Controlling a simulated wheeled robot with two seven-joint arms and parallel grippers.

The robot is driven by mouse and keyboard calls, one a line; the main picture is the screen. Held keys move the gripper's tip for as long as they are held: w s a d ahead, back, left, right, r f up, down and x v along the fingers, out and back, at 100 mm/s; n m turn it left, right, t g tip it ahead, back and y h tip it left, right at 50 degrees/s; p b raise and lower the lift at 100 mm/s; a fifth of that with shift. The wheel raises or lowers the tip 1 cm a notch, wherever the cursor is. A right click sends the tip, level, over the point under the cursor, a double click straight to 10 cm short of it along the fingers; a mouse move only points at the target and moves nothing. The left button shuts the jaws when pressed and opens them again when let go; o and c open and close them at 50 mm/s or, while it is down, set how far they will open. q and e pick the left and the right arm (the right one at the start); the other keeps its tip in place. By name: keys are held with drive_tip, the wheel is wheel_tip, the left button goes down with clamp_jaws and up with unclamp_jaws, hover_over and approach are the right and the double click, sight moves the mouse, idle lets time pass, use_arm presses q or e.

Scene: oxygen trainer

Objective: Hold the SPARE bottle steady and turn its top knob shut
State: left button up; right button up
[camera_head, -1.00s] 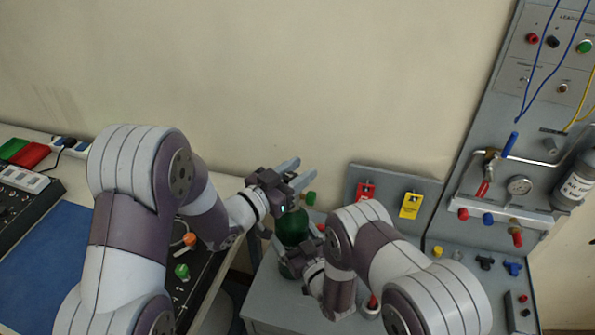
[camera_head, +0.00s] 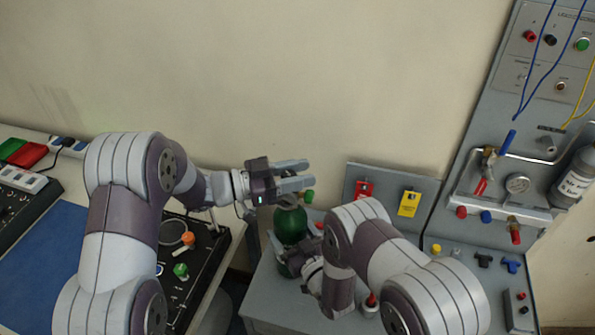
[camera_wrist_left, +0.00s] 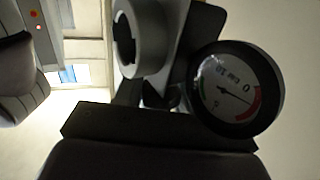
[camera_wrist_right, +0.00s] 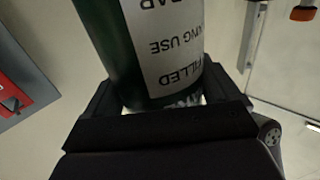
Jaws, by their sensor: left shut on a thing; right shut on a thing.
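The SPARE bottle is the dark green cylinder (camera_head: 291,228) standing at the left end of the grey bench. It also fills the top of the right wrist view (camera_wrist_right: 112,45), where its white label (camera_wrist_right: 167,40) reads upside down. My right gripper (camera_wrist_right: 160,98) is shut around the bottle's body. My left gripper (camera_head: 306,174) is above the bottle, its fingers closed at the bottle's top. The left wrist view shows a round gauge (camera_wrist_left: 235,90) and a grey ring-shaped part (camera_wrist_left: 143,38) close by.
A wall panel with valves and a gauge (camera_head: 517,183) stands right. A black control box (camera_head: 183,290) lies left.

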use_arm(q)
drive_tip(key=m+g, duration=0.1)
drive_tip(key=g, duration=0.1)
drive_tip(key=m+g, duration=0.3)
drive_tip(key=g, duration=0.2)
drive_tip(key=shift+s+m, duration=0.3)
drive_tip(key=shift+m, duration=0.1)
drive_tip(key=shift+s+a+r+m+g+y, duration=0.15)
drive_tip(key=shift+m+g+y, duration=0.2)
drive_tip(key=shift+m+g, duration=0.6)
drive_tip(key=shift+s+d+f+m+g+y, duration=0.1)
drive_tip(key=shift+m+g+y, duration=0.35)
drive_tip(key=shift+g, duration=0.95)
drive_tip(key=shift+s+a+r+m+g+y, duration=0.15)
drive_tip(key=shift+m+g+y, duration=0.15)
drive_tip(key=shift+m+g, duration=0.7)
drive_tip(key=shift+f+g, duration=0.1)
drive_tip(key=shift+g, duration=0.25)
drive_tip(key=o, duration=1)
drive_tip(key=shift+c, duration=0.2)
drive_tip(key=shift+d, duration=0.1)
